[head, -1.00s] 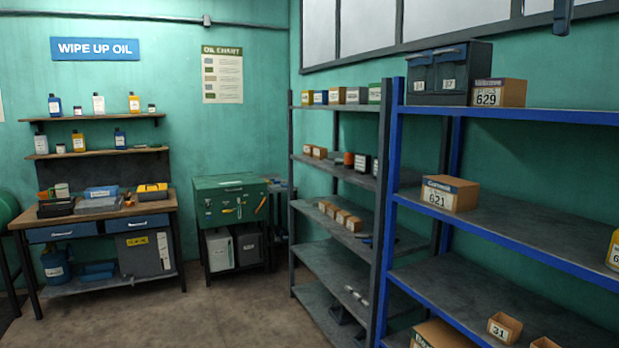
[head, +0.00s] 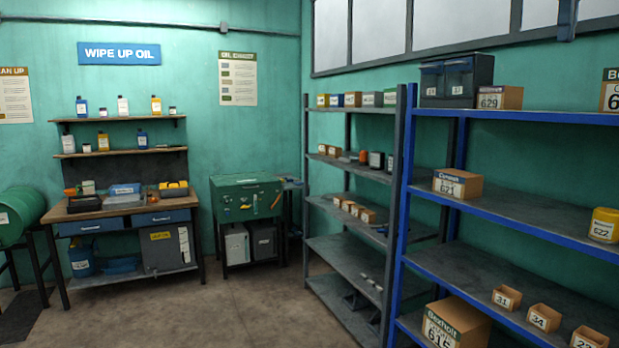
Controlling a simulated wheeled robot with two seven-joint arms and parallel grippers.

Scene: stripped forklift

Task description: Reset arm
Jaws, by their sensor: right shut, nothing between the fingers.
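My left gripper and left arm are not in view.
A blue-framed shelf (head: 495,204) with numbered boxes stands at right, a grey shelf (head: 347,270) behind it. A workbench (head: 121,209), green tool chest (head: 246,197) and green drum (head: 18,216) stand along the far wall. The floor (head: 235,305) between is clear.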

